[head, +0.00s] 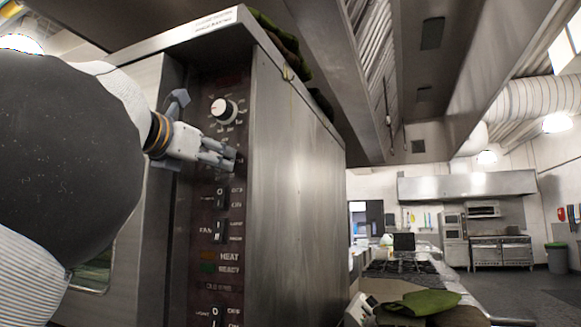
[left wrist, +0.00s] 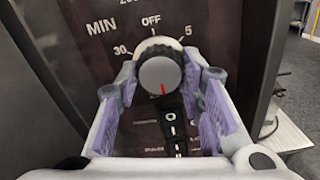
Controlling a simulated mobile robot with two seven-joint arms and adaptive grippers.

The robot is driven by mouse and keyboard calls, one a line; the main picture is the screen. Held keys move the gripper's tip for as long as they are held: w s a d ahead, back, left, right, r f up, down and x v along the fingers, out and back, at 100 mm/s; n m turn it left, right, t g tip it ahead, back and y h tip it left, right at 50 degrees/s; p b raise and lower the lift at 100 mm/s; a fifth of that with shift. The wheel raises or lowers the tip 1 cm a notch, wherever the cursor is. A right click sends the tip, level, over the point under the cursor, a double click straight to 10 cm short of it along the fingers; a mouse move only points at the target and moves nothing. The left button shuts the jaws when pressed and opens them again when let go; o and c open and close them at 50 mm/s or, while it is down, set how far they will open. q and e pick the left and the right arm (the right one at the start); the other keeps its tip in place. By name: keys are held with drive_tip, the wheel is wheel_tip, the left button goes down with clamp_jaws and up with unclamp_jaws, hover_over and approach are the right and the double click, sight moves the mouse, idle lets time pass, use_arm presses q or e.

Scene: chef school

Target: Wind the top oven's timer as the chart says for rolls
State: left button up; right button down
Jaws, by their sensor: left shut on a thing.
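The top oven's control panel (head: 208,185) is dark, on the front of a steel oven at the left. My left gripper (head: 222,153) reaches it from the left, below a white-rimmed upper dial (head: 223,110). The left wrist view shows the gripper (left wrist: 165,95) with its lilac finger pads on both sides of the round timer knob (left wrist: 160,73), shut on it. The knob has a grey face, and its red mark points down. OFF, 5 and 30 show around it, with MIN at upper left; the lower numbers are hidden. In the head view the fingers hide this knob. My right gripper is not in view. No chart is readable.
Rocker switches (head: 220,195) and the HEAT and READY lamps (head: 208,262) lie below the gripper. Green cloths (head: 430,302) lie at the lower right beside a small white object (head: 359,309). A black cooktop (head: 402,271) and an aisle lie beyond.

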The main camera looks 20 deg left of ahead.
use_arm(q)
drive_tip(key=m, duration=1.3)
drive_tip(key=shift+s+a+r+m, duration=0.1)
drive_tip(key=shift+a+r+m, duration=0.05)
drive_tip(key=shift+r+m, duration=0.2)
drive_tip(key=shift+m, duration=0.25)
drive_tip(key=o, duration=0.9)
drive_tip(key=shift+o, duration=1.3)
drive_tip(key=shift+f, duration=0.15)
